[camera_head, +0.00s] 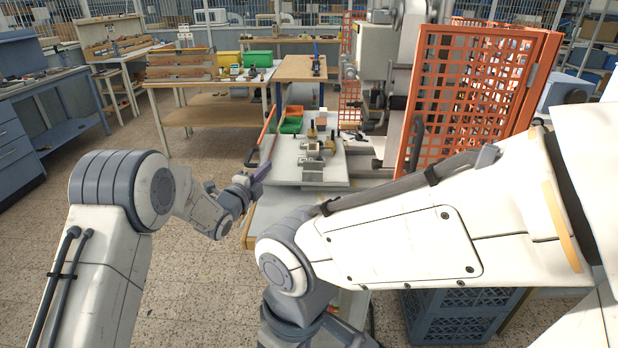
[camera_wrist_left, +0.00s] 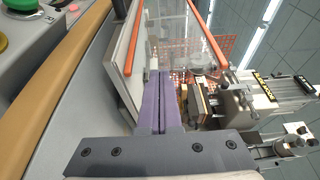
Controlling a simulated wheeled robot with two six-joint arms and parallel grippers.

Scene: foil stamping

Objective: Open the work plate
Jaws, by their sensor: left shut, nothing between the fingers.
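The foil stamping machine's metal fixture (camera_head: 316,150), with dark and brass-coloured knobs, sits on a pale base plate (camera_head: 290,174). I cannot tell for sure which part is the work plate. My left gripper (camera_head: 258,173) is just left of the pale base and shut, with nothing visible held. In the left wrist view its purple fingers (camera_wrist_left: 160,100) lie together. A plate with a brown edge (camera_wrist_left: 197,102) and metal blocks (camera_wrist_left: 255,92) are to their right; contact is not clear. My right arm crosses the front, and its gripper is outside the picture.
An orange mesh guard (camera_head: 470,95) stands open at the right. An orange-edged clear panel (camera_wrist_left: 172,30) is near the left fingers. Green and red bins (camera_head: 291,120) stand behind the fixture. Blue crates (camera_head: 455,310) are below right. The floor at left is clear.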

